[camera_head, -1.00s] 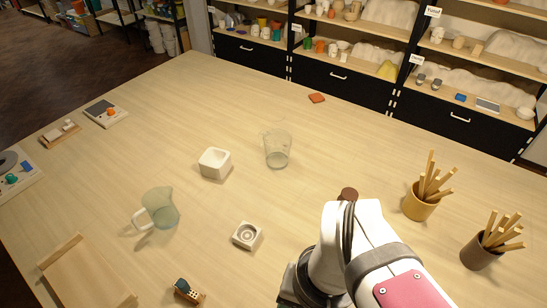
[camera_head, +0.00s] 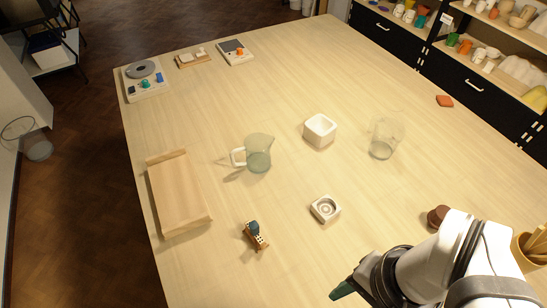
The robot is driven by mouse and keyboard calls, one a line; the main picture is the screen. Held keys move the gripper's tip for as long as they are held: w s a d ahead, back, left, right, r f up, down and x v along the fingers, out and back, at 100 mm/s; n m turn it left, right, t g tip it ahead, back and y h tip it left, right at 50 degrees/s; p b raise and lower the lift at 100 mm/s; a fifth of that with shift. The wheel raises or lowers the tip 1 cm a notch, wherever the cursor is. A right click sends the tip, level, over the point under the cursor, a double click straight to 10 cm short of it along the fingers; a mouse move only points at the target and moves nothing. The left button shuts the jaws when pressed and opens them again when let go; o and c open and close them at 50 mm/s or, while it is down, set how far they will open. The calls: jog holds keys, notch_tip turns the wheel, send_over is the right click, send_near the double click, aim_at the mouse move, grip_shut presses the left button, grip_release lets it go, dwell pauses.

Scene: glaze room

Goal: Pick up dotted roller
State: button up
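The dotted roller (camera_head: 254,236) lies on the table at the lower middle of the head view. It has a dark blue-green part, a pale dotted part and brown wooden parts. My gripper (camera_head: 343,291) is at the bottom edge, to the right of the roller and nearer the camera, clearly apart from it. Only a dark green tip shows beyond the white wrist, so its opening is hidden.
A small white square dish (camera_head: 325,208) stands right of the roller. A wooden tray (camera_head: 180,195) lies to its left. A glass jug (camera_head: 258,153), white square pot (camera_head: 320,130) and clear beaker (camera_head: 384,136) stand farther back. Bare table surrounds the roller.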

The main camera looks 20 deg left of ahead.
dwell(0.4)
jog(key=shift+o, duration=1.4)
jog(key=n+h, duration=0.2)
jog(key=n, duration=1.4)
send_over(254, 225)
jog(key=f, duration=0.2)
notch_tip(254, 225, down, 15)
jog(key=shift+r, duration=0.2)
